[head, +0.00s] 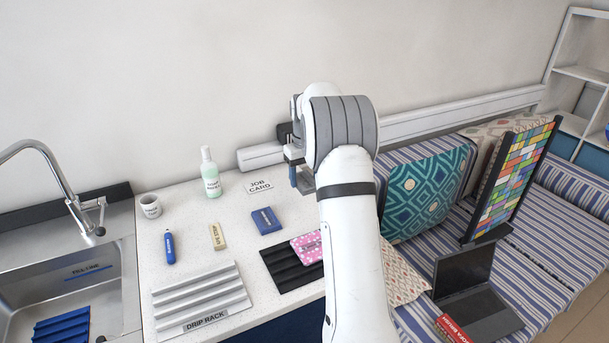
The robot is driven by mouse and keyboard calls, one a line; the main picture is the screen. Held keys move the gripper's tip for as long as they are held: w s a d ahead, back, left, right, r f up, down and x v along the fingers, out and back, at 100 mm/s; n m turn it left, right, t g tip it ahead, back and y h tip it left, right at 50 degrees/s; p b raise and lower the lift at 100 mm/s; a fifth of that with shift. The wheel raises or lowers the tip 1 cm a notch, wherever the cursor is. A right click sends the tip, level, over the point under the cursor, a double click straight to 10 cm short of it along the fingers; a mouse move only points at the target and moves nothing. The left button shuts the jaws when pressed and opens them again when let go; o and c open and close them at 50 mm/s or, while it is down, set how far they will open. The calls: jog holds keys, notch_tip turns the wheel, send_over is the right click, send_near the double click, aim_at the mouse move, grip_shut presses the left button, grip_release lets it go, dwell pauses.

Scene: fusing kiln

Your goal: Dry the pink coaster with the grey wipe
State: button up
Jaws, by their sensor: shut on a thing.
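The pink coaster (306,246) with pale markings lies on a black ribbed rack (277,259) on the counter, its right part hidden behind my arm. My gripper (295,163) is raised near the wall, above and behind the coaster and apart from it. It is shut on a small blue-grey thing (304,181), mostly hidden by my wrist; I cannot tell for sure that this is the grey wipe. No other grey wipe shows.
A sink (112,296) is left, a striped bench (549,243) right.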

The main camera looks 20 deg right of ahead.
jog(key=p, duration=0.4)
send_over(312, 245)
jog(key=shift+s+f, duration=0.1)
jog(key=shift+f, duration=0.25)
jog(key=shift+f+b, duration=1.8)
jog(key=shift+f, duration=0.9)
jog(key=shift+f+b, duration=0.45)
jog(key=shift+f, duration=0.2)
jog(key=o, duration=0.6)
jog(key=shift+r, duration=0.3)
jog(key=shift+c, duration=0.4)
